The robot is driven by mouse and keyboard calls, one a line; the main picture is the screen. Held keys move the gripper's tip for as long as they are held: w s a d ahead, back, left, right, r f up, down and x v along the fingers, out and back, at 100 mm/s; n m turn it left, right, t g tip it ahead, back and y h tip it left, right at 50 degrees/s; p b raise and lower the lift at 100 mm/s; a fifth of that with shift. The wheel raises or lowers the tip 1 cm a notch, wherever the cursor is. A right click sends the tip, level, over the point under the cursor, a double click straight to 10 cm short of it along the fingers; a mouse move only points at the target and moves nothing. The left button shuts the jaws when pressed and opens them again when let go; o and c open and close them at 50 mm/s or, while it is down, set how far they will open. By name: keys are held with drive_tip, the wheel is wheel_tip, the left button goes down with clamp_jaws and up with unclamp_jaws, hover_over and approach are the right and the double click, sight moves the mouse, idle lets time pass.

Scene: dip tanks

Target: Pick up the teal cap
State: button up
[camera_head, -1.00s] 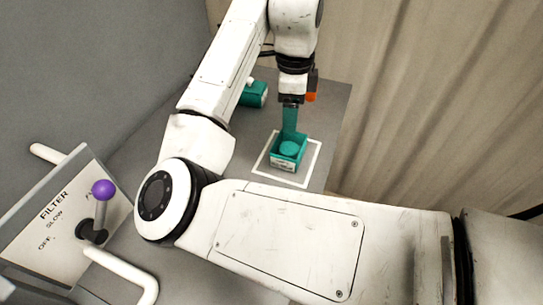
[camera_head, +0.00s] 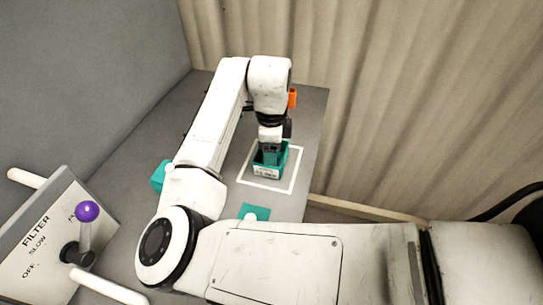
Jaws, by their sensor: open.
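A small open teal box (camera_head: 267,173) with a pale label on its front stands inside a white square outline on the grey bench. The round teal cap seen in the box a second ago cannot be made out now; my gripper covers the inside of the box. My gripper (camera_head: 270,156) is open and points straight down, with its fingers at or inside the box opening. Whether the fingers touch or straddle the cap is hidden.
A teal block (camera_head: 160,175) stands left of my arm, partly hidden. A flat teal piece with a white knob (camera_head: 255,212) lies nearer, partly behind my arm. A FILTER panel (camera_head: 45,235) with a purple-knobbed lever (camera_head: 87,212) is at lower left. Curtains (camera_head: 420,100) hang beyond the bench's right edge.

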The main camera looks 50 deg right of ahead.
drive_tip(key=shift+s+f, duration=0.1)
drive_tip(key=shift+f, duration=0.25)
drive_tip(key=shift+c, duration=0.2)
drive_tip(key=shift+f, duration=0.1)
drive_tip(key=c, duration=0.7)
drive_tip(key=shift+c, duration=0.2)
